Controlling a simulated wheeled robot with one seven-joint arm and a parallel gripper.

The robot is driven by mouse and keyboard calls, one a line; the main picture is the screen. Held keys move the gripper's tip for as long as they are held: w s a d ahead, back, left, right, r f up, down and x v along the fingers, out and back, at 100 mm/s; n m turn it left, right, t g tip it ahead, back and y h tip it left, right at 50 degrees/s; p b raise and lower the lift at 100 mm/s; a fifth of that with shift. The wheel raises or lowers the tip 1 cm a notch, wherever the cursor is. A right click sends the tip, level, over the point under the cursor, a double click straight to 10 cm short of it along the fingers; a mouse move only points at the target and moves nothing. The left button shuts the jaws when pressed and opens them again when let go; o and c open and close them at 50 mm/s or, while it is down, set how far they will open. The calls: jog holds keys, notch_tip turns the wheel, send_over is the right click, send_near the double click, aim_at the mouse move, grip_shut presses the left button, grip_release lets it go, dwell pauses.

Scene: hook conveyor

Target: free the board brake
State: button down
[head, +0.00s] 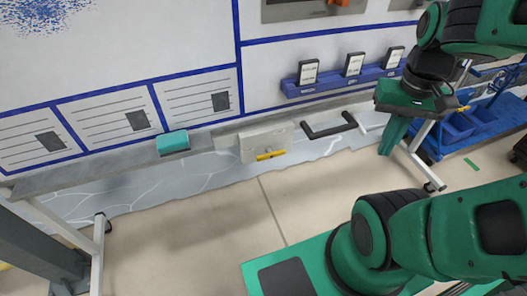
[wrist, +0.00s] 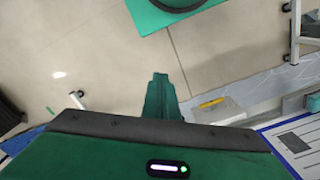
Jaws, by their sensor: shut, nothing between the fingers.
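The board brake appears to be the yellow lever (head: 270,155) on a pale grey box (head: 262,140) at the whiteboard's lower edge. The lever lies nearly level along the box's lower front. In the wrist view the yellow lever (wrist: 212,102) is right of my fingers, on the box (wrist: 222,114). My gripper (head: 386,151) is to the right of the lever in the head view, well apart from it, fingers pointing down. In the wrist view the fingers of my gripper (wrist: 160,76) are together and empty, with floor beyond them.
A black handle (head: 328,130) is just right of the box. A teal block (head: 173,142) sits on the board's ledge (head: 90,174) to the left. A blue shelf (head: 345,80) holds three cards. A white leg with a caster (head: 432,186) and a blue cart (head: 470,125) are right.

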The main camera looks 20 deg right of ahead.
jog(key=w+f+n, duration=0.1)
jog(key=w+f, duration=0.1)
jog(key=w, duration=0.6)
jog(key=n+t, duration=0.3)
jog(key=n, duration=0.2)
send_over(262, 156)
jog(key=s, duration=0.4)
notch_tip(262, 156, down, 15)
jog(key=shift+w, duration=0.1)
jog(key=shift+s+x, duration=0.2)
jog(key=shift+x, duration=3.25)
jog(key=shift+s+x, duration=0.2)
jog(key=shift+x, duration=3.3)
